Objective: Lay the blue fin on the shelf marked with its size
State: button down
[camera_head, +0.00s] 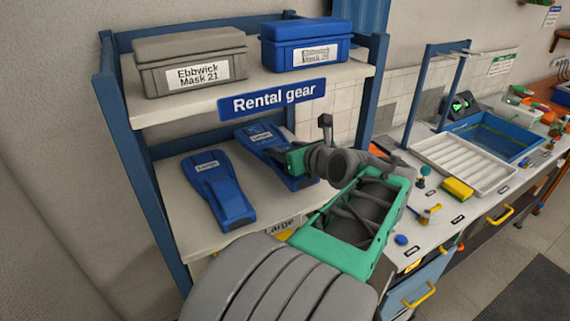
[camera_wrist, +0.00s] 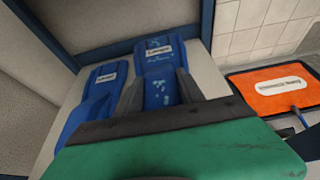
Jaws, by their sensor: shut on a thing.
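Two blue fins are on the middle shelf (camera_head: 178,180) of the rack. The left fin (camera_head: 218,190) lies flat; its small white label is hard to read. The right fin (camera_head: 258,139) is partly hidden by my gripper (camera_head: 293,160), which is shut on it. In the wrist view the held fin (camera_wrist: 158,52) is between the dark fingers of my gripper (camera_wrist: 158,90), with the other fin (camera_wrist: 103,80) to its left. The held fin appears on or just above the shelf; I cannot tell which.
Above are a grey case (camera_head: 190,60), a blue case (camera_head: 305,44) and a "Rental gear" sign (camera_head: 272,97). To the right, a bench holds a white ribbed tray (camera_head: 465,160), a blue tray (camera_head: 497,135) and a yellow block (camera_head: 457,188). Rack posts flank the shelf.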

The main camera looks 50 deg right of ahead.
jog(key=shift+w+f, duration=0.3)
jog(key=shift+f, duration=0.05)
jog(key=shift+w+f, duration=0.15)
jog(key=shift+f, duration=1.5)
jog(key=shift+f, duration=0.15)
jog(key=c, duration=0.7)
grip_release()
